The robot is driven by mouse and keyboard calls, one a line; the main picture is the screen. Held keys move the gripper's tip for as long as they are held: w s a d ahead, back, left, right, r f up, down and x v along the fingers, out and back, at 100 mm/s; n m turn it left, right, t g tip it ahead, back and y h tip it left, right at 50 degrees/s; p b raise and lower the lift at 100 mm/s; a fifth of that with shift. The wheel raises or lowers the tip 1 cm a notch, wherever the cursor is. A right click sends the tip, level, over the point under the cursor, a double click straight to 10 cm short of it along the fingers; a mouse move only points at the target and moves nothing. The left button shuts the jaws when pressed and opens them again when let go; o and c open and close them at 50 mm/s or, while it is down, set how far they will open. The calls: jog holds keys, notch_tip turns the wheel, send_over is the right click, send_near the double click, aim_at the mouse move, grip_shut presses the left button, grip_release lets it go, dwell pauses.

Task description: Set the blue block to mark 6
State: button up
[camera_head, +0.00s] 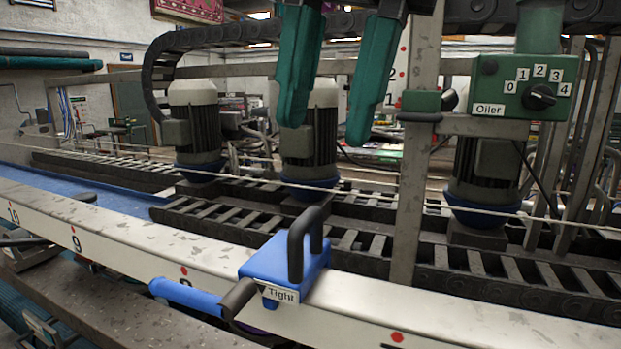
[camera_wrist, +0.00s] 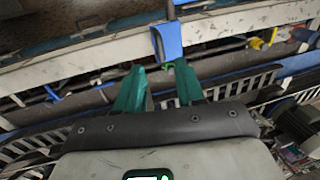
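The blue block (camera_head: 280,262) sits on the white rail (camera_head: 120,247), with a dark upright loop handle (camera_head: 297,245) on top and a "Tight" label on its front. A lever with a blue grip (camera_head: 185,297) sticks out from it to the left. My gripper (camera_head: 326,130) is open and empty, with two green fingers, above the block and apart from it. In the wrist view, the block (camera_wrist: 170,42) is just beyond the fingertips (camera_wrist: 160,68). The rail has red dots, with 10 and 9 readable at left. A dot (camera_head: 397,337) lies right of the block; its number is out of view.
A metal post (camera_head: 412,170) stands behind the rail, right of the block. A green Oiler box (camera_head: 510,87) with a dial is at the upper right. Several motors stand on slatted tracks behind the rail. The rail top beside the block looks clear.

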aim_at(305, 217)
jog(key=f, duration=0.4)
jog(key=a+f, duration=0.1)
jog(key=f, duration=0.2)
jog(key=shift+w+a+p, duration=0.1)
jog(key=shift+w+p, duration=0.1)
jog(key=shift+p, duration=0.2)
jog(key=shift+c, duration=0.2)
grip_shut()
